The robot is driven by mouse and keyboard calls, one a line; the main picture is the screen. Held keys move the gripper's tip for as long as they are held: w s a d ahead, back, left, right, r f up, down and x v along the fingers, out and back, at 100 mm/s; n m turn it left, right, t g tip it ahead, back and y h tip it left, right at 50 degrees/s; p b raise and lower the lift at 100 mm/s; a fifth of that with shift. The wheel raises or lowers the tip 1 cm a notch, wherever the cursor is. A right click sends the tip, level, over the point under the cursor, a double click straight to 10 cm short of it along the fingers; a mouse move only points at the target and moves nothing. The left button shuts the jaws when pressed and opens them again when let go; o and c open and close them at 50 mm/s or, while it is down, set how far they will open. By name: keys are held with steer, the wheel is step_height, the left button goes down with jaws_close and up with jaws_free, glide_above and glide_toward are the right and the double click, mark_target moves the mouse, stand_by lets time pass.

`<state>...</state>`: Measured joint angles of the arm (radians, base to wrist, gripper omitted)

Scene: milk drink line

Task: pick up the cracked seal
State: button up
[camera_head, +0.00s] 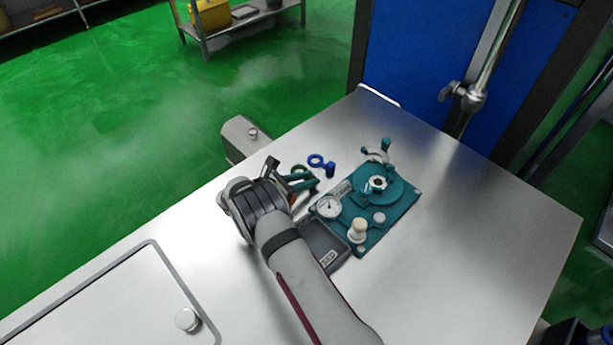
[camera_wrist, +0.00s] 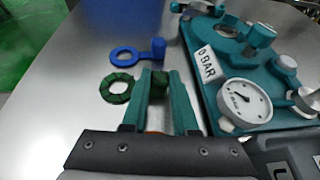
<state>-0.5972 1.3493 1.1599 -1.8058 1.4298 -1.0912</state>
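The cracked seal looks to be the dark green ring (camera_wrist: 117,88) with a broken-looking, segmented surface, lying on the steel table in the wrist view. A dark green block (camera_wrist: 159,83), which seems to be its grip tab, sits between my gripper's teal fingers. The left finger hides any link between ring and block. My gripper (camera_wrist: 160,78) has a finger on each side of the block, with little or no gap; whether they press on it I cannot tell. In the head view my gripper (camera_head: 304,179) is low over the table and mostly hides the seal.
A blue ring with a tab (camera_wrist: 124,56) lies just beyond. It also shows in the head view (camera_head: 316,160). A teal test fixture (camera_head: 402,207) with a pressure gauge (camera_head: 328,207) stands close right. A grey tray (camera_head: 322,243) is beside it.

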jaws_close()
